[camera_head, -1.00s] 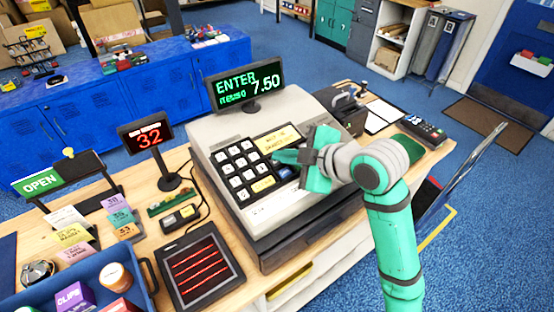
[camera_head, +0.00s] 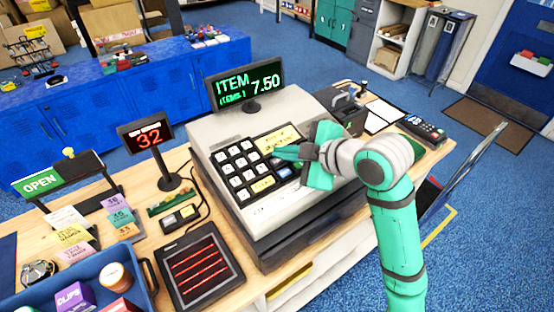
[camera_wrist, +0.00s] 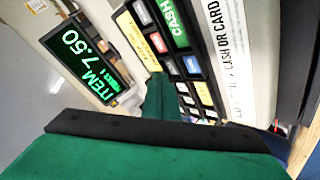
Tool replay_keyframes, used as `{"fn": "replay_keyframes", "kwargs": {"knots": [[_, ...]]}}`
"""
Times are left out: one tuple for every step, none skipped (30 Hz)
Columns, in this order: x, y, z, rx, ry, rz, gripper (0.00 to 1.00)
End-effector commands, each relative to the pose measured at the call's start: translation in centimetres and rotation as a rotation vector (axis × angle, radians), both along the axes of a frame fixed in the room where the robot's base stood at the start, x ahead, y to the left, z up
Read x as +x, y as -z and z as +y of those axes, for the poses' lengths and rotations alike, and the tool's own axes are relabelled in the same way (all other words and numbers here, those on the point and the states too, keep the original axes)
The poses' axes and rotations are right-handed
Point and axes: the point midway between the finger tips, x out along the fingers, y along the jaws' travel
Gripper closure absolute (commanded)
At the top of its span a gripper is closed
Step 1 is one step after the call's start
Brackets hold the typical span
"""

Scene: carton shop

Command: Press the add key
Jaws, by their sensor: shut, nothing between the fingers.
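The cash register (camera_head: 262,210) stands on the counter with its sloped keypad (camera_head: 243,172) facing up. Several white keys are at the left of the keypad, with yellow and blue ones further right. My green gripper (camera_head: 279,153) is shut and empty, its tips over the right part of the keypad. In the wrist view the gripper tip (camera_wrist: 158,80) lies at the key rows and covers some keys; I cannot tell whether it touches one. The add key cannot be picked out by its label. The register display (camera_head: 248,85) reads ITEM 7.50; it also shows in the wrist view (camera_wrist: 80,58).
A red number display (camera_head: 146,136) reads 32, left of the register. A black pad with red lines (camera_head: 198,268) and a blue tray (camera_head: 80,285) are front left. A card terminal (camera_head: 423,130) and a clipboard (camera_head: 383,114) lie at the right.

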Motion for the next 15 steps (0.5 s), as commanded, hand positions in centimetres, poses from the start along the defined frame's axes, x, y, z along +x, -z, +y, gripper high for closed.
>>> {"fn": "replay_keyframes", "kwargs": {"knots": [[0.0,0.0,0.0,0.0,0.0,0.0,1.0],[0.0,0.0,0.0,0.0,0.0,0.0,1.0],[0.0,0.0,0.0,0.0,0.0,0.0,1.0],[0.0,0.0,0.0,0.0,0.0,0.0,1.0],[0.0,0.0,0.0,0.0,0.0,0.0,1.0],[0.0,0.0,0.0,0.0,0.001,-0.001,1.0],[0.0,-0.1,0.0,0.0,0.001,-0.001,1.0],[0.0,-0.1,0.0,0.0,0.0,-0.001,1.0],[0.0,-0.3,0.0,0.0,0.0,-0.001,1.0],[0.0,-0.4,-0.1,-0.001,0.001,-0.001,1.0],[-0.1,-0.6,-0.1,-0.002,0.0,-0.002,1.0],[-0.1,-0.9,-0.1,-0.002,0.0,-0.003,1.0],[-0.1,-1.1,-0.2,-0.002,0.001,-0.004,1.0],[-0.2,-1.4,-0.2,-0.002,0.001,-0.004,1.0],[-0.2,-1.7,-0.2,-0.002,0.0,-0.003,1.0]]}}
